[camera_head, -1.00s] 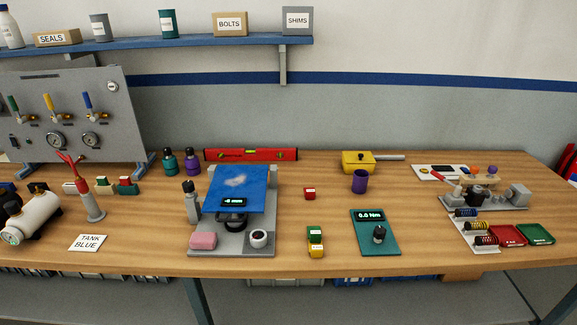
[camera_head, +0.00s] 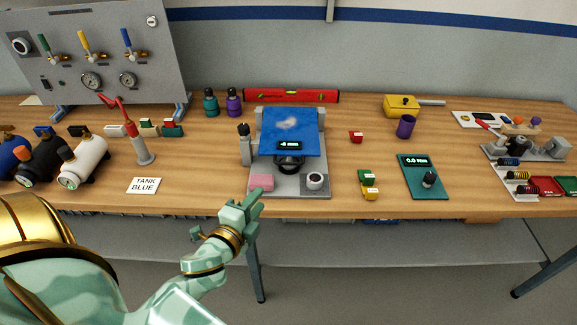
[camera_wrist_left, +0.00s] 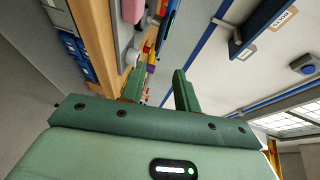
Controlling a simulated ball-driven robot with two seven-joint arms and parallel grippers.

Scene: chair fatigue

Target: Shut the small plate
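A small blue plate (camera_head: 288,131) with a pale smear and a dark readout sits on a grey stand (camera_head: 262,165), raised above the stand's base and sloping towards me. A dark round part (camera_head: 289,161) shows under its front edge. A pink block (camera_head: 261,182) and a small cup of dark stuff (camera_head: 315,181) are on the base's front corners. My left gripper (camera_head: 246,203) is in front of the table edge, just below the pink block, apart from the plate. Its fingers stand apart with nothing between them in the left wrist view (camera_wrist_left: 160,88). My right gripper is out of view.
A bottle (camera_head: 245,146) stands left of the stand, and a red level (camera_head: 290,95) lies behind. Green and yellow blocks (camera_head: 368,184) and a teal torque tester (camera_head: 421,178) are to the right. A TANK BLUE card (camera_head: 144,185) lies left. Bare wood separates them.

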